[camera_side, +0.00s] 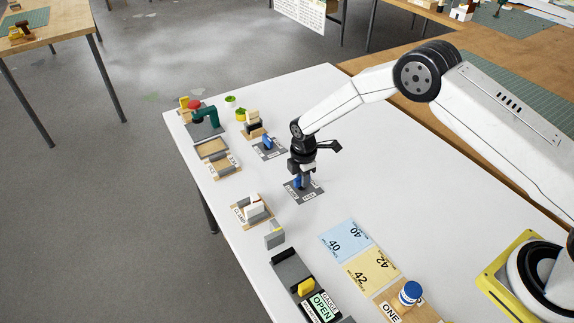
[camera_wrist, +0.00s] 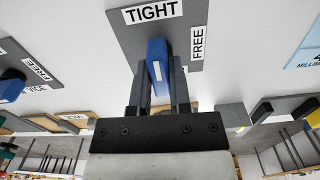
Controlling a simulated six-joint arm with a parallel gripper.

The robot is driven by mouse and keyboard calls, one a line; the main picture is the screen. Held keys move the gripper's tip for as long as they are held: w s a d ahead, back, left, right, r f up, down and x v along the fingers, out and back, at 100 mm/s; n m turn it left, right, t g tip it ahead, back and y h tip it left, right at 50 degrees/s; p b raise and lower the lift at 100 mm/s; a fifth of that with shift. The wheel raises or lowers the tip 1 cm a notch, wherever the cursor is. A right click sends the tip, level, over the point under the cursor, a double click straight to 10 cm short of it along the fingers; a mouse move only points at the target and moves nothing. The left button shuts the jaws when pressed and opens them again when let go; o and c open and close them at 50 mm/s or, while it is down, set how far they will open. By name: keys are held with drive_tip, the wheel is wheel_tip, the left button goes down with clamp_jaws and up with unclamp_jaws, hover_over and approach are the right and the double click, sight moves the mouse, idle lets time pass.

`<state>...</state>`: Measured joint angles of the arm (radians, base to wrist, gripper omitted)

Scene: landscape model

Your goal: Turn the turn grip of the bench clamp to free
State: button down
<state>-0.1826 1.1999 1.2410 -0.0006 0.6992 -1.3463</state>
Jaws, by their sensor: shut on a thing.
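The blue turn grip (camera_wrist: 157,55) stands on a dark grey plate (camera_wrist: 128,42) with a TIGHT label at its top and a FREE label at its right in the wrist view. The grip's length runs toward the TIGHT label, and a white mark shows on its near face. My gripper (camera_wrist: 159,90) is shut on the grip, one finger on each side. In the side view my gripper (camera_side: 301,178) points down over the same plate (camera_side: 314,192), with a little of the blue grip (camera_side: 297,183) showing. A wooden-based clamp (camera_side: 255,207) labelled CLAMP stands left of the plate.
A second plate with a blue grip (camera_side: 268,142) lies behind. A grey block (camera_side: 274,235) stands in front of the clamp. Blue (camera_side: 345,240) and yellow (camera_side: 372,271) cards lie in front. The white table right of my gripper is clear.

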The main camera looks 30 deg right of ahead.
drive_tip(key=shift+m, duration=0.3)
drive_tip(key=m, duration=0.8)
drive_tip(key=shift+m, duration=0.4)
drive_tip(key=m, duration=0.4)
drive_tip(key=shift+m, duration=2.1)
drive_tip(key=c, duration=0.6)
unclamp_jaws()
drive_tip(key=shift+o, duration=0.2)
